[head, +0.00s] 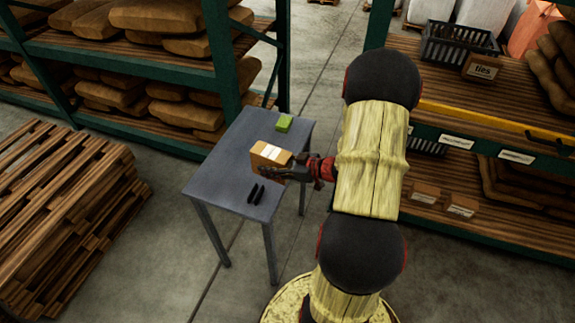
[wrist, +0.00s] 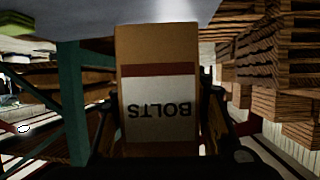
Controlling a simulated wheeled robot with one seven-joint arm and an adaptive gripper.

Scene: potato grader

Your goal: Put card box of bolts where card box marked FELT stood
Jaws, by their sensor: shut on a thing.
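The card box of bolts (head: 268,154) is brown with a pale label. In the wrist view the box (wrist: 158,45) reads BOLTS upside down. My gripper (head: 287,169) is shut on it, coming from the right, at the small grey table (head: 225,165). I cannot tell whether the box touches the tabletop. No box with a readable FELT mark shows. Two small labelled card boxes, one left (head: 426,192) and one right (head: 462,206), sit on the lower right shelf, their labels too small to read.
A green block (head: 285,123) and small black items (head: 255,194) lie on the table. A black crate (head: 458,45) and a card box marked ties (head: 482,68) are on the upper right shelf. Stacked pallets (head: 65,215) stand at left. Sacks (head: 175,17) fill the back racks.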

